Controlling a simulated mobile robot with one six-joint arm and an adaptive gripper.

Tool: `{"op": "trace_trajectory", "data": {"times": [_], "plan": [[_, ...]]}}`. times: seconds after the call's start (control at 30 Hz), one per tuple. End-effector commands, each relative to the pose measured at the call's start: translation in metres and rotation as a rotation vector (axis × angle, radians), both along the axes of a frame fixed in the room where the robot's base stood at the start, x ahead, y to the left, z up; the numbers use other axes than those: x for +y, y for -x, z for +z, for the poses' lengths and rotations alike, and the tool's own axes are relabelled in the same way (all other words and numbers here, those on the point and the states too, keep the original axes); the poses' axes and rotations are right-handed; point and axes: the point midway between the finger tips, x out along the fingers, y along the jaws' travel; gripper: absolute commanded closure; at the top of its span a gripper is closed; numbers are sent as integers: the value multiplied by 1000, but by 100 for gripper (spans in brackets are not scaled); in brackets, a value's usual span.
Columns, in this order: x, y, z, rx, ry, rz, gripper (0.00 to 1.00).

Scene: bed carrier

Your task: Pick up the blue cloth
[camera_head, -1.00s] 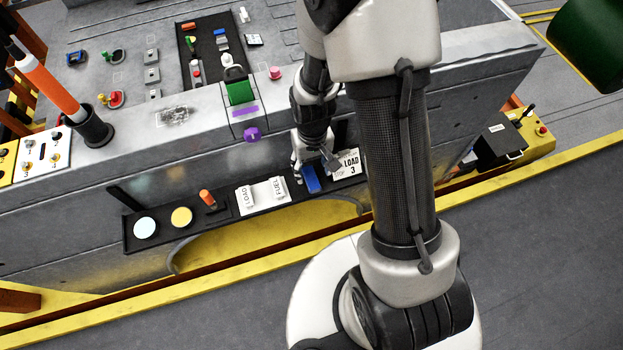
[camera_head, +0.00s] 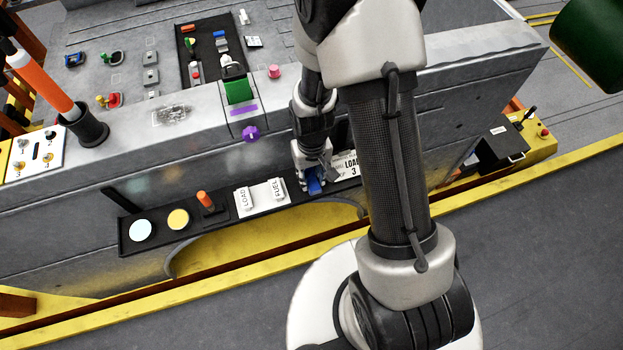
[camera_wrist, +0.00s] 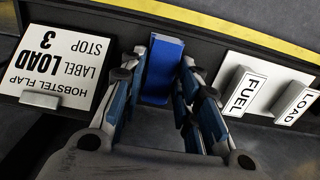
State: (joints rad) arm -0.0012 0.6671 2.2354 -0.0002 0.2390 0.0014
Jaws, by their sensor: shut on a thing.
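The blue cloth (camera_head: 314,184) is a small, folded-looking blue piece on the black shelf along the machine's side. In the wrist view the blue cloth (camera_wrist: 160,72) stands between the two fingers of my gripper (camera_wrist: 165,95). In the head view my gripper (camera_head: 316,178) reaches down over the cloth, with its fingers shut on it. The cloth is still at the shelf; whether it is clear of the surface cannot be told. Part of it is hidden by the fingers in the head view.
A LOAD 3 label plate (camera_wrist: 62,72) is on one side of the cloth, and white FUEL and LOAD switches (camera_head: 260,196) on the other. An orange-handled lever (camera_head: 205,200) and two round discs sit farther left on the shelf. A purple knob (camera_head: 251,134) juts out above.

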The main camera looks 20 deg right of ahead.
Motion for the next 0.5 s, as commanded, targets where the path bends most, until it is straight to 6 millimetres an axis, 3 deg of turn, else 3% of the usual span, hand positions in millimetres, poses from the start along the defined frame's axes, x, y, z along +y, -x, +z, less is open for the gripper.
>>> {"op": "trace_trajectory", "data": {"times": [0.1,0.5], "plan": [[0,0,0,0,0,0,87],[0,0,10,-2,0,0,87]]}}
